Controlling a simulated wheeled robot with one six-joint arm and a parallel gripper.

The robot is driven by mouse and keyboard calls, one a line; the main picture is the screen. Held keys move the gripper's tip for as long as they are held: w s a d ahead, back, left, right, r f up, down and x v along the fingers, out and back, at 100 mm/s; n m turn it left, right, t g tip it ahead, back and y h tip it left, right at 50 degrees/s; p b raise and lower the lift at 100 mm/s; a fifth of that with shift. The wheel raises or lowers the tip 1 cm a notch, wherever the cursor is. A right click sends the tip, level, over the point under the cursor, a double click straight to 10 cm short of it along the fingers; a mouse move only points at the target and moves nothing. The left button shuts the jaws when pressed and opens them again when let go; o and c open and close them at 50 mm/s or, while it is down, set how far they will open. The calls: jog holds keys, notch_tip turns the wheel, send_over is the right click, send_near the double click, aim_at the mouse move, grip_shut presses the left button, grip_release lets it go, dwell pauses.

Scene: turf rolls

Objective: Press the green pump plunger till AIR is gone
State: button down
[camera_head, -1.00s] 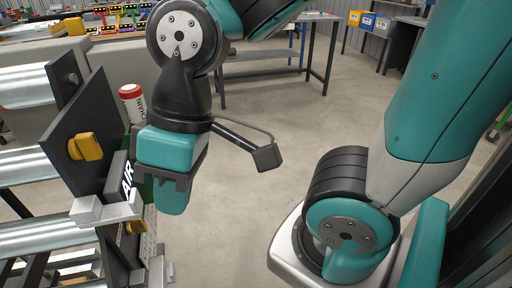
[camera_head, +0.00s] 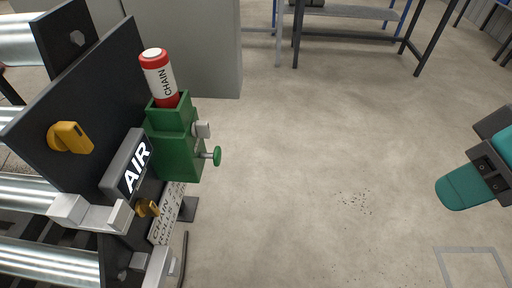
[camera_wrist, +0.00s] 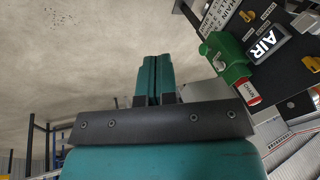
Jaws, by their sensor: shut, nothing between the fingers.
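The green pump (camera_head: 178,143) is mounted on the dark side plate of the roller stand, at the left of the head view. Its round green plunger knob (camera_head: 216,156) sticks out to the right on a short rod. The AIR sign (camera_head: 136,167) beside the pump is lit, with white letters on black. My gripper (camera_head: 452,193) is at the right edge of the head view, well apart from the pump. In the wrist view my gripper (camera_wrist: 154,79) is shut and empty, and the pump (camera_wrist: 224,58) shows upside down at upper right with the AIR sign (camera_wrist: 267,43).
A red-and-white CHAIN canister (camera_head: 158,75) stands in the pump's top. Yellow knobs (camera_head: 70,138) and a grey bracket (camera_head: 92,212) project from the plate. Bare concrete floor (camera_head: 320,150) lies between my gripper and the pump. A workbench (camera_head: 350,12) stands behind.

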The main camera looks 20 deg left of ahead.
jog(key=shift+d, duration=0.1)
jog(key=w+a+f+m+t+y+b, duration=0.3)
jog(key=w+a+f+b, duration=0.5)
jog(key=a+f+b, duration=0.3)
jog(key=w+a+f+m+t+y+b, duration=0.3)
jog(key=w+a+f+t+y+b, duration=0.2)
jog(key=w+a+f+b, duration=0.3)
jog(key=a+f+y+b, duration=0.1)
jog(key=a+f+b, duration=0.2)
jog(key=a+f, duration=0.1)
jog(key=shift+w+a+f+m, duration=0.35)
jog(key=shift+w+f+m, duration=0.05)
jog(key=shift+f, duration=0.25)
jog(key=shift+r, duration=0.1)
